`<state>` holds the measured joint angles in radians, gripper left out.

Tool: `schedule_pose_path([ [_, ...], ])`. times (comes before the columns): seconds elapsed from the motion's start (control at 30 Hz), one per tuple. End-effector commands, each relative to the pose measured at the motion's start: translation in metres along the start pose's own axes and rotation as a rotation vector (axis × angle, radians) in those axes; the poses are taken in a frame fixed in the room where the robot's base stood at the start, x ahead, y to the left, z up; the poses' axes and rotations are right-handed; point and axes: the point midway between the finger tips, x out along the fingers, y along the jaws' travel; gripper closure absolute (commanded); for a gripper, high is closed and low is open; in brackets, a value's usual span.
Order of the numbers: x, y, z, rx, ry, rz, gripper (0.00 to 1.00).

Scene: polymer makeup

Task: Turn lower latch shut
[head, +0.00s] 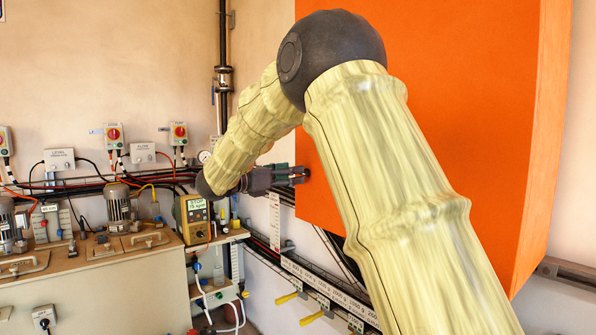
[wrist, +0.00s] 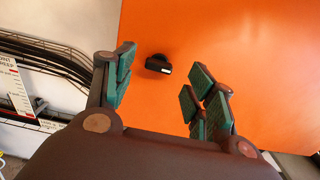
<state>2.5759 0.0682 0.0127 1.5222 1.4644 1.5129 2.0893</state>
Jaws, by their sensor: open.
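A small black latch (wrist: 158,64) with a pale mark at one end is on the face of an orange cabinet (wrist: 225,40), in the wrist view. My gripper (wrist: 157,92) is open and empty, with green-padded fingers spread on either side of the latch in that view. The latch lies beyond the fingertips and appears apart from them. In the head view, my gripper (head: 298,175) is at the left edge of the orange cabinet (head: 440,70), near a small dark piece that may be the latch. My arm hides part of the cabinet face there.
Pipes and cables (wrist: 45,50) run along the wall left of the cabinet. A bench (head: 90,285) with motors and a yellow meter (head: 196,218) stands at the left. Yellow-handled valves (head: 287,298) stick out below the cabinet.

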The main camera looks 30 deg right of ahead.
Motion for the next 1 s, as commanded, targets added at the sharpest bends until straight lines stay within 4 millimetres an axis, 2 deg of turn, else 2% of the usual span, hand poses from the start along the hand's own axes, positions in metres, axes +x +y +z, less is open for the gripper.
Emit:
schedule_pose_path([
  [0.1, 0.016, 0.0, 0.001, -0.001, 0.0, 0.0, 0.45],
  [0.3, 0.031, 0.0, 0.0, -0.001, 0.0, 0.001, 0.45],
  [0.63, 0.033, 0.0, -0.001, -0.001, 0.0, 0.001, 0.45],
  [0.67, 0.033, 0.0, -0.001, -0.001, 0.0, 0.001, 0.46],
  [0.9, 0.033, 0.0, -0.001, -0.001, -0.001, 0.001, 0.9],
  [1.0, 0.033, 0.0, -0.001, -0.001, -0.001, 0.002, 0.9],
])
